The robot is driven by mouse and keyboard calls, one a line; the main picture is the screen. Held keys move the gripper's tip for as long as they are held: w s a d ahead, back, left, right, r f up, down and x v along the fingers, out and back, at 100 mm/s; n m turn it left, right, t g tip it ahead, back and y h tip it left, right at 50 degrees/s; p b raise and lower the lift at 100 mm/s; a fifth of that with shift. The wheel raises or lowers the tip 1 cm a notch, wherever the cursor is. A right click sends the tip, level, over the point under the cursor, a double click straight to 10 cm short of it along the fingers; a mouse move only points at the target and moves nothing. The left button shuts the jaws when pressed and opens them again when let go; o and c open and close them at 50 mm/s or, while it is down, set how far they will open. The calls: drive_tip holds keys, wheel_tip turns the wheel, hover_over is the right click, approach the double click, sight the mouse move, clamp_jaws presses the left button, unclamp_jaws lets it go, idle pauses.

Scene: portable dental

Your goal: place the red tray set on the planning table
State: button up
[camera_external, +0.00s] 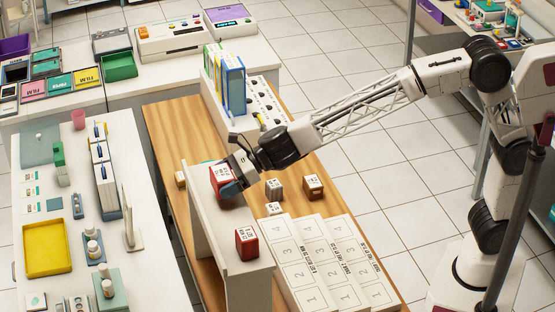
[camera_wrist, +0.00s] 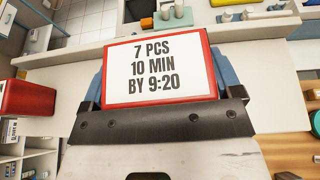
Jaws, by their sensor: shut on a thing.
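My gripper (camera_external: 236,186) is shut on a red block (camera_external: 221,176) with a white label. In the wrist view this red block (camera_wrist: 158,68) sits between the blue fingertips, and its label reads "7 PCS 10 MIN BY 9:20". It is at the white raised shelf on the wooden table; whether it touches the shelf I cannot tell. A second red block (camera_external: 247,243) with a white label stands on the shelf nearer the camera; a plain red face (camera_wrist: 28,98) shows at left in the wrist view. Which surface is the planning table is not marked.
A white counter with a yellow tray (camera_external: 48,248) and dental items lies left. The numbered squares look mostly clear.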

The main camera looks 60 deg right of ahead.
drive_tip(key=shift+f, duration=0.1)
drive_tip(key=shift+f, duration=1.65)
drive_tip(key=shift+f, duration=0.1)
drive_tip(key=o, duration=0.8)
drive_tip(key=shift+o, duration=0.2)
drive_tip(key=shift+s+d, duration=0.1)
drive_tip(key=v, duration=1.1)
drive_tip(key=shift+s+d+r, duration=0.25)
